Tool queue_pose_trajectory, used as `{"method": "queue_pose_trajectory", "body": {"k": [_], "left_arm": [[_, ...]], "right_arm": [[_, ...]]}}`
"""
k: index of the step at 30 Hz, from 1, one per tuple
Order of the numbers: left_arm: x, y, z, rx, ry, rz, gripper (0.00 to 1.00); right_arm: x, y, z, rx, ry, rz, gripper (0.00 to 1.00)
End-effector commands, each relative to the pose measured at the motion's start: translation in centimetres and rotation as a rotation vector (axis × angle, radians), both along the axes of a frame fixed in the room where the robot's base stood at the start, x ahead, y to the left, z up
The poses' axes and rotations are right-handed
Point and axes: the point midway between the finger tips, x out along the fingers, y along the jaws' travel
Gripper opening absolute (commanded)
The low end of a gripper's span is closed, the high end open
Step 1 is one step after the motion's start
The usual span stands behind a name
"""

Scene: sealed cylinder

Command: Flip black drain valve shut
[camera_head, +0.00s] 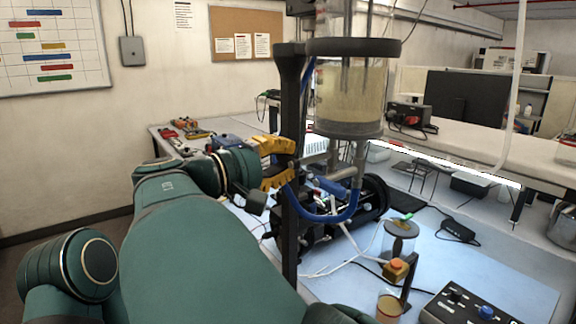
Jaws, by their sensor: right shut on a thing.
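The sealed cylinder (345,90), clear with dark rims and cloudy yellowish liquid, is held upright on a black post (289,235). Grey pipes (335,160) come down below it. A blue valve handle (332,187) and a blue hose (325,217) are just right of the gripper.
Black equipment (372,195) stands behind the post on the light bench. A small clear jar (398,240), an orange-topped block (397,269), a cup (389,308) and a control box (475,307) are at the right front. Loose cables cross the bench.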

Motion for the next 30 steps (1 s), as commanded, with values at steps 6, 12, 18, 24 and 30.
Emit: {"method": "queue_pose_trajectory", "body": {"k": [6,12,18,24,30], "left_arm": [[0.0,0.0,-0.1,0.000,0.001,0.000,0.00],[0.0,0.0,-0.1,0.000,0.001,0.000,0.00],[0.0,0.0,-0.1,0.000,0.001,0.000,0.00],[0.0,0.0,-0.1,0.000,0.000,0.000,0.00],[0.0,0.0,-0.1,0.000,0.000,0.000,0.00]], "right_arm": [[0.1,-0.1,0.2,0.009,-0.014,-0.001,0.00],[0.1,-0.1,0.2,0.009,-0.014,-0.001,0.00],[0.0,-0.1,0.2,0.009,-0.014,-0.001,0.45],[0.0,0.0,0.1,0.009,-0.012,0.000,0.45],[-0.8,1.2,0.1,0.009,-0.014,0.002,0.45]]}}
